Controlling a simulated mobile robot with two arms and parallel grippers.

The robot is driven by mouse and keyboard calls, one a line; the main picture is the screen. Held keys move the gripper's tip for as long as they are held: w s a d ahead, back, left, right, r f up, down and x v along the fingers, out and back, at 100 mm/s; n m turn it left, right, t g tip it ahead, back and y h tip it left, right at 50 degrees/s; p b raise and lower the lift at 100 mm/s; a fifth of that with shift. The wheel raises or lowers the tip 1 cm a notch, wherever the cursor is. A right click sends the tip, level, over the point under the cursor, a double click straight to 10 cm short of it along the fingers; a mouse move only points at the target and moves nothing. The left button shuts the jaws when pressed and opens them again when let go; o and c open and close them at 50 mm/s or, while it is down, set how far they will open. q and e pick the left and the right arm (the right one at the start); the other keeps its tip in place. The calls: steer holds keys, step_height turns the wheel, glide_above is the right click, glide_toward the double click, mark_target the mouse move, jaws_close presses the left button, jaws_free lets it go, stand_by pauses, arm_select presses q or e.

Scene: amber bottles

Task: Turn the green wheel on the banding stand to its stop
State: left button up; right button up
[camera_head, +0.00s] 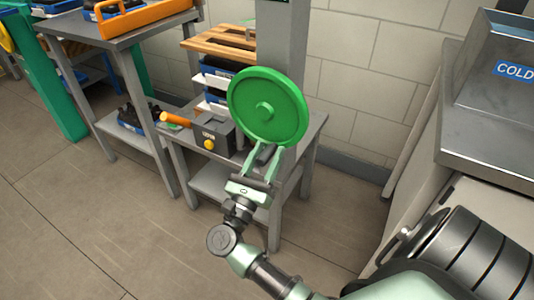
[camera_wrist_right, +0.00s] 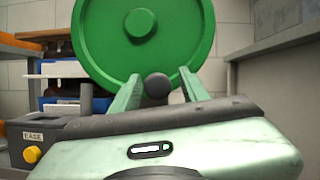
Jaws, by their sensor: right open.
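The green wheel (camera_head: 268,107) is a large disc with a raised rim and a central hub, mounted upright at a grey post above a small grey table. My right gripper (camera_head: 266,156) is at the wheel's lower edge with its fingers pointing up at it. In the right wrist view the wheel (camera_wrist_right: 143,62) fills the upper middle, and the open fingers (camera_wrist_right: 157,85) stand apart with a dark round knob (camera_wrist_right: 157,86) between them. I cannot tell whether the fingers touch the knob or the rim. My left gripper is not in view.
A grey box with a yellow button (camera_head: 212,135) and an orange-handled tool (camera_head: 175,119) are on the table left of the wheel. A workbench with an orange tray (camera_head: 148,17) stands further left. A steel counter (camera_head: 490,130) is at the right. The floor at left is clear.

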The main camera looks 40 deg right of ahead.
jaws_close()
steer(key=shift+f, duration=0.1)
stand_by(1.2)
